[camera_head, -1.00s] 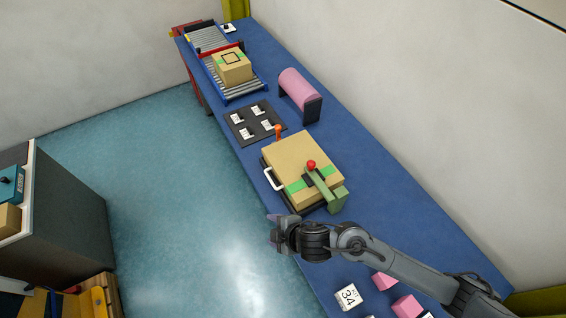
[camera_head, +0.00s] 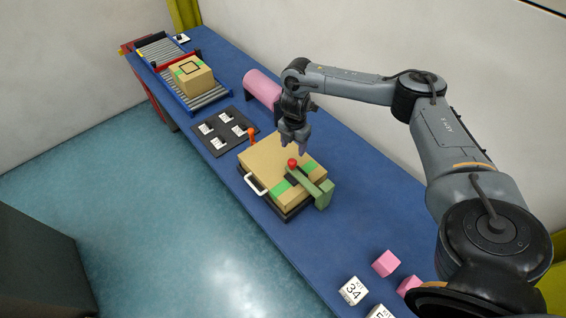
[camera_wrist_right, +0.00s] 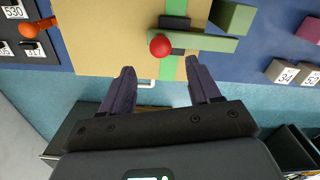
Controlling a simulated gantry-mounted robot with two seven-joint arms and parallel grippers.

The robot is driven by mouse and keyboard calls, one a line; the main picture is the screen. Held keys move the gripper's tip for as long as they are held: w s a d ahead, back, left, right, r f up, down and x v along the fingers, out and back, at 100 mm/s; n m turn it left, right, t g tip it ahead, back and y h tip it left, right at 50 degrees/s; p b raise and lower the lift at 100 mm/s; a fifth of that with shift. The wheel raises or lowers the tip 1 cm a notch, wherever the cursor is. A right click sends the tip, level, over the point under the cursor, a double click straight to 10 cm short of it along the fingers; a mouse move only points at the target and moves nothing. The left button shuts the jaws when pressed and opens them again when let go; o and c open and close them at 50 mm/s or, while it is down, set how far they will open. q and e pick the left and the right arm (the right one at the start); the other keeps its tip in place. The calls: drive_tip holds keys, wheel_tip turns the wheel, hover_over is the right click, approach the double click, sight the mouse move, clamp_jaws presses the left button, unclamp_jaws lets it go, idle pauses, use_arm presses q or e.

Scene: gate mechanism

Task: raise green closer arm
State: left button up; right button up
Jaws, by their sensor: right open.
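The green closer arm (camera_head: 308,182) lies across the top of a cardboard box (camera_head: 272,155) with green tape, from a green post at the box's right side. A red ball knob (camera_head: 292,163) sits at the arm's free end. My right gripper (camera_head: 295,145) is above the box, pointing down, close to the red knob. In the right wrist view, the gripper (camera_wrist_right: 160,85) is open, and the red knob (camera_wrist_right: 160,46) shows ahead between its fingers, apart from them. The closer arm (camera_wrist_right: 215,43) runs to the right there. My left gripper is not in view.
The box sits in a dark tray with a white handle (camera_head: 256,184). An orange-topped lever (camera_head: 252,133) stands at its far left corner. A pink padded roll (camera_head: 262,88) is behind. Pink and white blocks (camera_head: 386,263) lie at the front right. A roller conveyor (camera_head: 205,95) carries another box.

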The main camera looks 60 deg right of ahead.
sight(293, 160)
wheel_tip(293, 160, down, 10)
drive_tip(key=shift+f+p, duration=0.1)
drive_tip(key=shift+p, duration=0.55)
drive_tip(key=shift+c, duration=0.2)
clamp_jaws()
